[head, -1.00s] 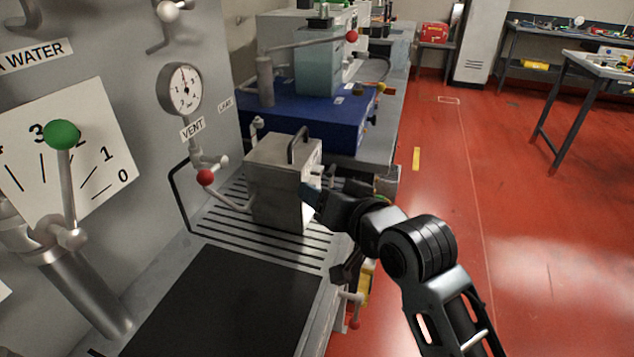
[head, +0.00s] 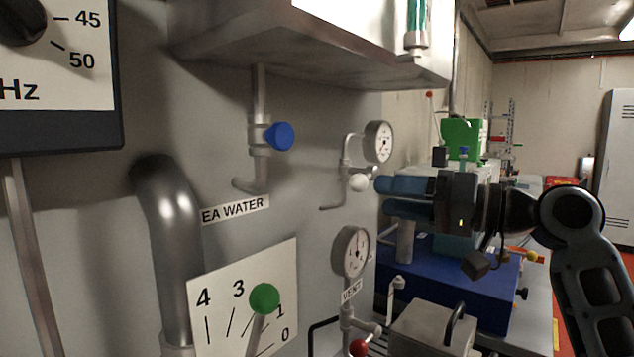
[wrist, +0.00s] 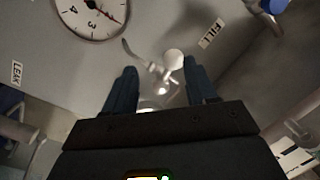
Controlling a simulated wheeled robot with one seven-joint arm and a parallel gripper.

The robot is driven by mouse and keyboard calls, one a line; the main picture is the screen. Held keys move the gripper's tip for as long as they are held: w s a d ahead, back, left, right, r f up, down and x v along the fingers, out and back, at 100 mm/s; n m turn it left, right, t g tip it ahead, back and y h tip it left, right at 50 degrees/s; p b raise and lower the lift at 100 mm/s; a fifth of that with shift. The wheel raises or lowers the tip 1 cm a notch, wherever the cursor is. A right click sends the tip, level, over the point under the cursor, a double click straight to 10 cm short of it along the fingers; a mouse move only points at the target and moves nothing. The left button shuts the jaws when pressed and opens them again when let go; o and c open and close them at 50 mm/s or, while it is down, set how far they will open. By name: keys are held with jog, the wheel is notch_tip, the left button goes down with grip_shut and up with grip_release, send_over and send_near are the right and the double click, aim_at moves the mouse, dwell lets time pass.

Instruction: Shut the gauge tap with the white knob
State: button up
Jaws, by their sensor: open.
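The gauge tap's white knob (head: 359,183) sits on a short lever on a thin pipe at the grey panel. The pipe rises to a small round gauge (head: 379,142) above it. My gripper (head: 379,196) points left toward the panel, its blue fingers apart and empty. Its fingertips are close to the right of the knob in the head view. In the wrist view the white knob (wrist: 174,60) shows between the fingertips, nearer the right one, with the metal tap body (wrist: 155,85) behind. I cannot tell whether a finger touches the knob.
A blue knob (head: 279,136) is on a pipe to the left. A green-knobbed lever (head: 264,298) stands before a numbered scale. A second gauge (head: 351,251) and a red knob (head: 359,347) are below. A blue box (head: 500,290) stands under my arm.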

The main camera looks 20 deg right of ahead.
aim_at(359, 182)
jog(key=shift+n+g+y, duration=0.5)
jog(key=shift+g, duration=0.1)
jog(key=x, duration=0.2)
jog(key=r+p+x, duration=0.1)
jog(key=x, duration=0.2)
jog(key=p+x, duration=0.1)
jog(key=x, duration=0.2)
jog(key=shift+s+a+r, duration=0.1)
jog(key=shift+r, duration=0.2)
jog(key=shift+c, duration=0.2)
jog(key=c, duration=1)
